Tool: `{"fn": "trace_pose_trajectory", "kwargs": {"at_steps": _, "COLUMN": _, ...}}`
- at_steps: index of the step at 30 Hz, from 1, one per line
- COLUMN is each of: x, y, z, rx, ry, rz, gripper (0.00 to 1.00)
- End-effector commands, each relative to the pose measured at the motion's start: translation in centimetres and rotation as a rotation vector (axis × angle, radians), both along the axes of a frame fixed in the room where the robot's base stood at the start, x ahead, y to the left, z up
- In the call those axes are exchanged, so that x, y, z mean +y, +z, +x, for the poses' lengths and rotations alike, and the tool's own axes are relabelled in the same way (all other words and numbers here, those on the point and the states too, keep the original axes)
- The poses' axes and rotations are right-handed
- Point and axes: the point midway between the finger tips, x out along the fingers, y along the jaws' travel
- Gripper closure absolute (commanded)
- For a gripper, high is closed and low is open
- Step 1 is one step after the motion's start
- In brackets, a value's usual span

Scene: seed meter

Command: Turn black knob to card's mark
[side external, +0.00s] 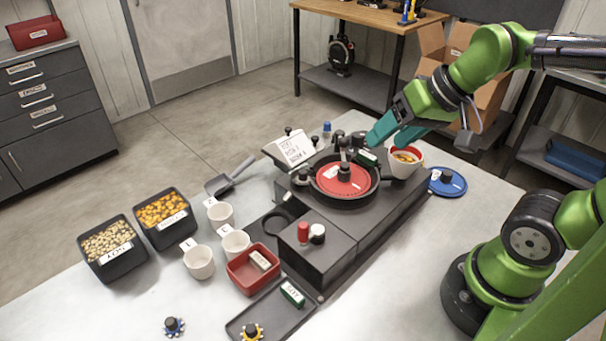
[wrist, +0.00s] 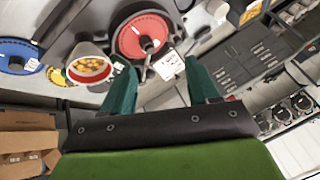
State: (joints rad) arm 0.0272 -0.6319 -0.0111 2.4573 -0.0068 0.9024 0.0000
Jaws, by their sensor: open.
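A dark seed meter (side external: 345,215) stands on the pale table. A red disc (side external: 344,179) with a black hub (side external: 344,172) lies in its round black bowl; the disc (wrist: 143,35) also shows in the wrist view. Small black knobs sit around the bowl, one of them (side external: 302,176) at its left; I cannot tell which is the task's knob. A white printed card (side external: 294,149) leans at the meter's back left, its writing too small to read. My gripper (side external: 392,133) is open and empty above the meter's back right; its teal fingers (wrist: 160,78) are apart in the wrist view.
A white cup of orange seeds (side external: 405,162) stands close below my gripper, with a blue disc (side external: 447,182) beyond it. White cups (side external: 199,262) and seed bins (side external: 107,250) are at left.

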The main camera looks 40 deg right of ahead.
Motion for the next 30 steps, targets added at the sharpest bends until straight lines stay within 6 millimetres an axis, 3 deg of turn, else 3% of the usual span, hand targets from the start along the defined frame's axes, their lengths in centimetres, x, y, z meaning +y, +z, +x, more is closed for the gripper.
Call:
{"fn": "trace_pose_trajectory", "kwargs": {"at_steps": 8, "x": -6.0, "y": 0.5, "z": 8.7, "rx": 0.214, "ry": 0.061, "rz": -0.104, "gripper": 0.40}}
{"fn": "trace_pose_trajectory", "kwargs": {"at_steps": 12, "x": -10.2, "y": -0.1, "z": 12.9, "rx": 0.330, "ry": 0.180, "rz": -0.186, "gripper": 0.40}}
{"fn": "trace_pose_trajectory", "kwargs": {"at_steps": 18, "x": -15.5, "y": -0.8, "z": 17.3, "rx": 0.470, "ry": 0.418, "rz": -0.289, "gripper": 0.40}}
{"fn": "trace_pose_trajectory", "kwargs": {"at_steps": 23, "x": -16.3, "y": 1.4, "z": 18.0, "rx": 0.480, "ry": 0.589, "rz": -0.340, "gripper": 0.40}}
{"fn": "trace_pose_trajectory", "kwargs": {"at_steps": 30, "x": -15.9, "y": 0.4, "z": 17.6, "rx": 0.485, "ry": 0.665, "rz": -0.338, "gripper": 0.40}}
